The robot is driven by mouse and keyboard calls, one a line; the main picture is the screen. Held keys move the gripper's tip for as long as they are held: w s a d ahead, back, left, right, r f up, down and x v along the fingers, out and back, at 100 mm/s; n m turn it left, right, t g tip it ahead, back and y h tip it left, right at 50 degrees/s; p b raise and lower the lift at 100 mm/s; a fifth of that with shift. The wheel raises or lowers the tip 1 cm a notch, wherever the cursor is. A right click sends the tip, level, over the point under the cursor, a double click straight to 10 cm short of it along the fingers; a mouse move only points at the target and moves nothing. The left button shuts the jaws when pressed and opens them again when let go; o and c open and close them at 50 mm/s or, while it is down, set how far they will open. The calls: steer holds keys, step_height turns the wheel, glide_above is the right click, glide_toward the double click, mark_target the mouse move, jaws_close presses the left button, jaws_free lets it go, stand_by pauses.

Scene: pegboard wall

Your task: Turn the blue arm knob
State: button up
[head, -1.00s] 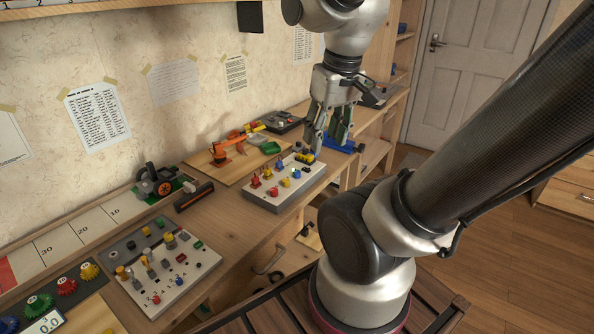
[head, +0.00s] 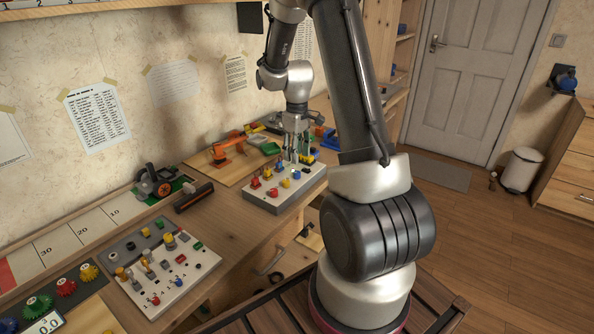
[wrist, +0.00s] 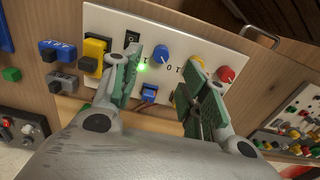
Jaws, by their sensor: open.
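A blue knob (wrist: 163,54) stands on a white panel in the wrist view, with a red knob (wrist: 226,74) to its right. My gripper (wrist: 166,68) is open, its green-padded fingers spread above the panel, with the blue knob showing between and beyond the tips. I see no contact with it. In the head view my gripper (head: 297,157) hangs over the far part of the light control panel (head: 272,206). Which blue part there matches the knob is too small to tell.
A yellow block (wrist: 95,52) and a blue switch (wrist: 150,92) sit close to the fingers. An orange toy arm (head: 228,146) stands behind the panel. A second control panel (head: 192,285) lies nearer on the bench. The wall runs along the left.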

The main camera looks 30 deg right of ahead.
mark_target(297, 172)
step_height(297, 172, down, 7)
steer(key=shift+f, duration=0.1)
stand_by(0.3)
jaws_close()
